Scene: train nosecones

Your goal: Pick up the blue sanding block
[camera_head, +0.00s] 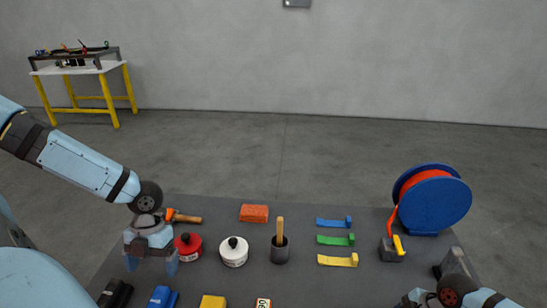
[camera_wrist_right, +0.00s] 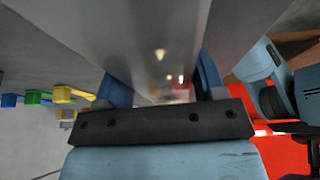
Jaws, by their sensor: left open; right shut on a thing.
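The blue sanding block (camera_head: 162,297) lies on the dark table at the bottom edge of the head view, partly cut off. My left gripper (camera_head: 151,263) is open and empty, pointing down above the table. In the picture it is just above the block, apart from it. My right gripper (camera_head: 413,299) is at the bottom right, mostly out of the head view. In the right wrist view my right gripper (camera_wrist_right: 162,88) is shut on a smooth grey thing (camera_wrist_right: 150,40), whose full shape I cannot tell.
Black (camera_head: 115,293) and yellow (camera_head: 212,302) blocks flank the blue one. A red tin (camera_head: 187,247), a white tin (camera_head: 234,252) and a hammer (camera_head: 184,217) are near my left gripper.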

